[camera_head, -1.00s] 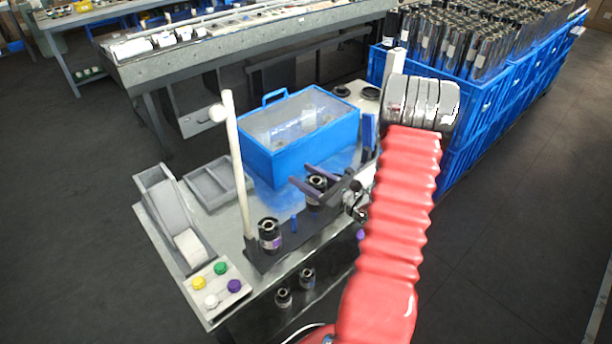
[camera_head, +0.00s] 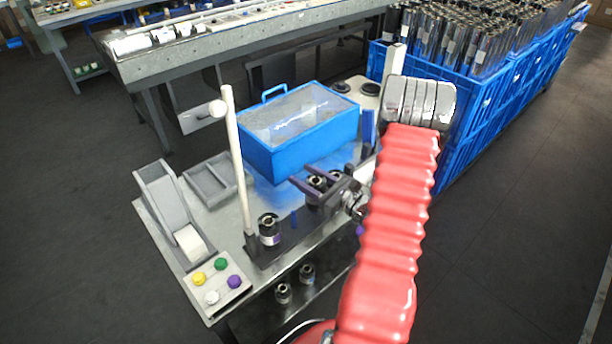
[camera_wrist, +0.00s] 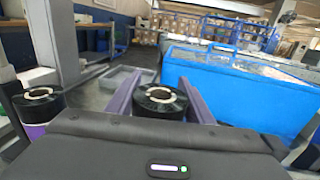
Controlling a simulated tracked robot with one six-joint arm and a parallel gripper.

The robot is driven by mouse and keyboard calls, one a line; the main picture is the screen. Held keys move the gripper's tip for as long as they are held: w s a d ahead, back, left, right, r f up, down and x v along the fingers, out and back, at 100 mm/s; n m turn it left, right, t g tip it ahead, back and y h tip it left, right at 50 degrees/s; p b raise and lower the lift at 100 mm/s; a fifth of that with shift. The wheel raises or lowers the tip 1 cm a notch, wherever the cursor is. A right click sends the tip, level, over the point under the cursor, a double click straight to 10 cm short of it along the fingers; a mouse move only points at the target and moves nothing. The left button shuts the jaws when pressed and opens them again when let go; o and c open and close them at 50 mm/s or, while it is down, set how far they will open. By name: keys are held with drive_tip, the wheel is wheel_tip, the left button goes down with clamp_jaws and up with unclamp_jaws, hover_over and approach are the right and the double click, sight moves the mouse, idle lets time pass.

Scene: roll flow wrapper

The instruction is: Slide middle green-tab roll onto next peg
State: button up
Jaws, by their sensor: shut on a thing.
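My gripper (camera_head: 304,180) is shut on a dark roll (camera_head: 316,182) above the dark strip of the metal bench. In the wrist view the roll (camera_wrist: 160,101) sits upright between the two purple fingers of my gripper (camera_wrist: 161,90), its pale ring and open core facing up. No green tab shows on it; its lower part is hidden by the gripper body. Another dark roll (camera_head: 269,230) with a purple band stands to the left by the white post. It also shows at the left edge of the wrist view (camera_wrist: 40,104). I cannot make out the pegs.
A blue bin (camera_head: 300,138) with a clear top stands just behind the gripper. A white post (camera_head: 237,165) rises at the left. A grey tray (camera_head: 214,182) and coloured knobs (camera_head: 220,264) are further left. Two rolls (camera_head: 283,293) sit on a lower level in front.

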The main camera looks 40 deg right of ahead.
drive_tip(key=shift+f, duration=0.45)
idle(0.3)
drive_tip(key=o, duration=1.4)
drive_tip(key=s, duration=0.4)
drive_tip(key=s+d, duration=0.1)
drive_tip(key=s, duration=0.4)
drive_tip(key=s+d, duration=0.1)
drive_tip(key=s, duration=0.3)
drive_tip(key=shift+s+d, duration=0.25)
drive_tip(key=shift+s, duration=0.05)
